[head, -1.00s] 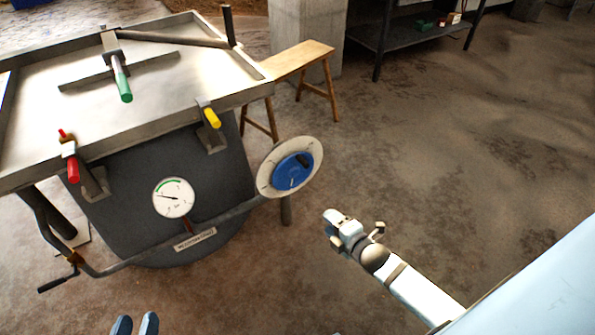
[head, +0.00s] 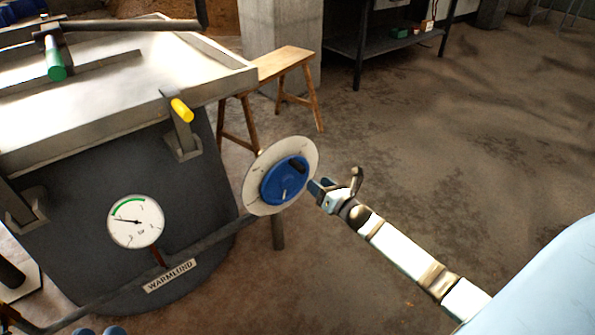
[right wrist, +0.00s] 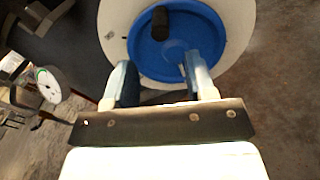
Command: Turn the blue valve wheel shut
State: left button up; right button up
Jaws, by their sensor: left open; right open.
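The blue valve wheel (head: 286,182) sits in front of a round pale dial plate (head: 255,193) at the right side of the dark vat. It has a dark knob and a light pointer mark. In the right wrist view the blue wheel (right wrist: 178,42) fills the upper middle, its black knob (right wrist: 160,24) near the top. My right gripper (head: 318,190) is open just right of the wheel. Its two fingers (right wrist: 160,78) point at the wheel's lower part, with nothing between them; contact cannot be told. My left gripper (head: 99,331) shows only its fingertips at the bottom edge.
A pressure gauge (head: 136,221) and a name plate (head: 170,276) are on the vat (head: 75,180). A yellow-handled lever (head: 181,110) and a green-handled lever (head: 55,58) are above. A wooden bench (head: 284,66) stands behind. Floor at the right is clear.

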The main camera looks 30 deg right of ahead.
aim_at(303, 171)
jog(key=w+b, duration=0.1)
jog(key=w, duration=0.2)
jog(key=w+b, duration=0.1)
jog(key=w, duration=0.2)
jog(key=w+b, duration=0.1)
jog(key=w, duration=0.2)
jog(key=shift+w+a+f, duration=0.15)
jog(key=shift+w+a, duration=0.05)
jog(key=shift+a, duration=0.2)
jog(key=shift+w, duration=0.45)
pick_arm(q)
jog(key=shift+m+g, duration=0.5)
jog(key=shift+g, duration=0.2)
jog(key=f, duration=0.4)
jog(key=shift+w, duration=0.3)
pick_arm(e)
grip_shut()
